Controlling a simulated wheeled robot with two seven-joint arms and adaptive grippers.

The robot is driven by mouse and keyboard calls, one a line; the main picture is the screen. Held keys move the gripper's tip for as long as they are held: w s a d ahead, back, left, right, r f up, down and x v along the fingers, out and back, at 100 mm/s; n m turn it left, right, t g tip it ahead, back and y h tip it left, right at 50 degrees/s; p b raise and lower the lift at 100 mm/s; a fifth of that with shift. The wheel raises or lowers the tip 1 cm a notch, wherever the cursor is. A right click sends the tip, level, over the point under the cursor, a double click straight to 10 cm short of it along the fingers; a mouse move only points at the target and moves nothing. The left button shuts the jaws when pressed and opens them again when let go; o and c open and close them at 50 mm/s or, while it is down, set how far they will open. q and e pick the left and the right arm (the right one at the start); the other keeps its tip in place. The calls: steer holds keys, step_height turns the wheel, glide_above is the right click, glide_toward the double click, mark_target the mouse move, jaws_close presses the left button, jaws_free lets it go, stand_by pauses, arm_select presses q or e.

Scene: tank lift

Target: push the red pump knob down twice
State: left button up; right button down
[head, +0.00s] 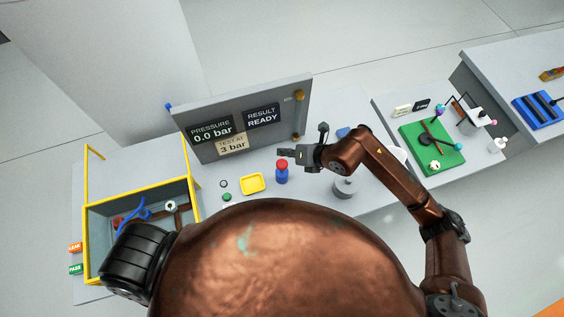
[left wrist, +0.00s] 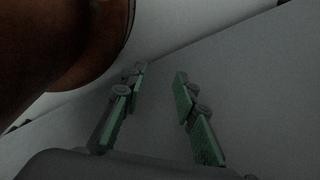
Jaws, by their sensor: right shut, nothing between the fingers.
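The red pump knob (head: 282,164) sits on top of a blue pump body (head: 282,177), upright on the grey bench in front of the display panel. My right gripper (head: 284,152) is shut and empty. Its fingertips point left and show just above the knob in the head view. I cannot tell whether they touch the knob. My left gripper (left wrist: 160,75) shows only in the left wrist view. Its two fingers are apart with nothing between them, over a plain grey surface.
The display panel (head: 245,145) reads 0.0 bar, ready, test at 3 bar. A yellow-edged box (head: 88,235) stands left.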

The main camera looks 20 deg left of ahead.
arm_select(q)
jaws_close()
stand_by(1.3)
